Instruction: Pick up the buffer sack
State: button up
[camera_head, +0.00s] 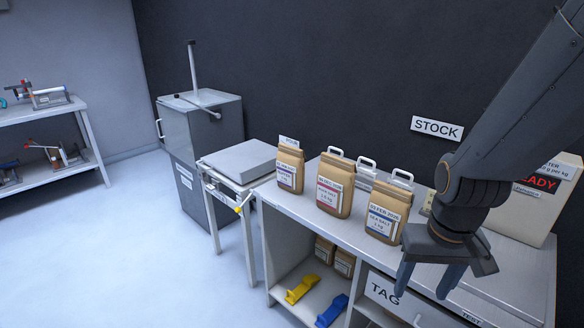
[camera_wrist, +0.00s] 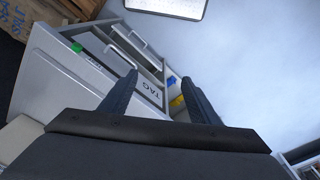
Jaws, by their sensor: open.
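Three brown paper salt sacks stand upright in a row on the bench top in the head view: a left one with a blue-banded label (camera_head: 290,168), a middle one with a red-banded label (camera_head: 334,186) and a right one with a blue-banded label (camera_head: 387,212). The print is too small to tell surely which is the buffer sack. My gripper (camera_head: 428,279) is open and empty, pointing down at the bench's front, right of the right sack and apart from it. In the wrist view my gripper's fingers (camera_wrist: 160,82) are spread with nothing between them.
The bench (camera_head: 300,205) has a drawer marked TAG and a lower shelf with more sacks, a yellow scoop (camera_head: 302,289) and a blue scoop (camera_head: 332,311). A grey-topped stand (camera_head: 240,160) and a metal hopper cabinet (camera_head: 203,130) stand left. Open floor lies in front.

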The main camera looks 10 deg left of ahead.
aim_at(290, 165)
jog(key=u, duration=2)
jog(key=i, duration=2.1)
jog(key=z, duration=3.25)
jog(key=i, duration=0.45)
jog(key=z, duration=0.05)
